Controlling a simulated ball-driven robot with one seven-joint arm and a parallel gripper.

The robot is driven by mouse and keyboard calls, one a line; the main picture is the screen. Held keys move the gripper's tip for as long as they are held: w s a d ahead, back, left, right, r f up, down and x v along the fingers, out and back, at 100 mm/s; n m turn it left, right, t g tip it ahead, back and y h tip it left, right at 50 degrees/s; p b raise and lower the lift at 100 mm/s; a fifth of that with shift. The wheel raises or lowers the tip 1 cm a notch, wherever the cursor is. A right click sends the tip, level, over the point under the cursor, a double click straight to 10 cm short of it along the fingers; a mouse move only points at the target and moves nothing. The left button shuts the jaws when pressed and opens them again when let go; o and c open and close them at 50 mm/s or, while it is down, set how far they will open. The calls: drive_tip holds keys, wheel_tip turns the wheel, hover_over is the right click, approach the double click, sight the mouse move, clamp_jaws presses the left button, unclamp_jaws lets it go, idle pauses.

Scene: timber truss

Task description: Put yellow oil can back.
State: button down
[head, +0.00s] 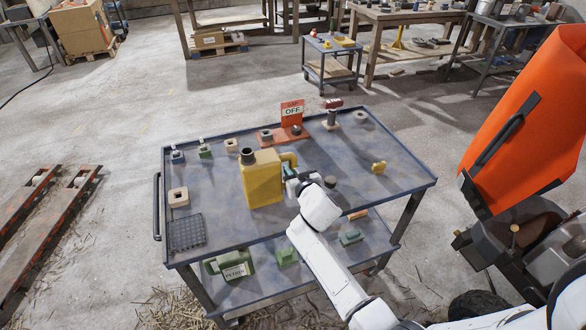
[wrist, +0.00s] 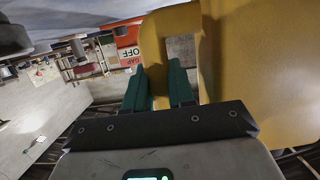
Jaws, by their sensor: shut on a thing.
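The yellow oil can (head: 262,182) has a dark cap and stands upright over the middle of the blue-topped cart (head: 225,224). I cannot tell whether its base touches the top. My gripper (head: 290,172) reaches it from the right, at the can's handle. In the wrist view the green fingers of my gripper (wrist: 158,88) are shut on the yellow handle, and the body of the oil can (wrist: 245,60) fills the right side. The inner faces of the fingers are partly hidden.
A red "GAP OFF" sign (head: 292,112) stands behind the can. Small blocks line the cart's back left, and a dark grid tray (head: 187,232) lies front left. An orange bin (head: 525,120) stands right.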

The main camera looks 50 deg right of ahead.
idle(0.3)
drive_tip(key=c, duration=1)
unclamp_jaws()
drive_tip(key=shift+f, duration=0.1)
drive_tip(key=shift+o, duration=0.2)
drive_tip(key=shift+s+a+r, duration=0.15)
drive_tip(key=shift+s+r, duration=0.05)
drive_tip(key=p+v, duration=0.1)
drive_tip(key=v, duration=1)
drive_tip(key=s+a+f+n+g+y, duration=0.3)
drive_tip(key=s+a+g+y, duration=0.1)
drive_tip(key=s+a, duration=0.5)
drive_tip(key=s+a+f+n+g+y, duration=0.3)
drive_tip(key=s+a+g, duration=0.4)
drive_tip(key=s+a, duration=0.3)
drive_tip(key=shift+s+f+y, duration=0.3)
drive_tip(key=shift+s+y, duration=0.3)
drive_tip(key=shift+s, duration=0.05)
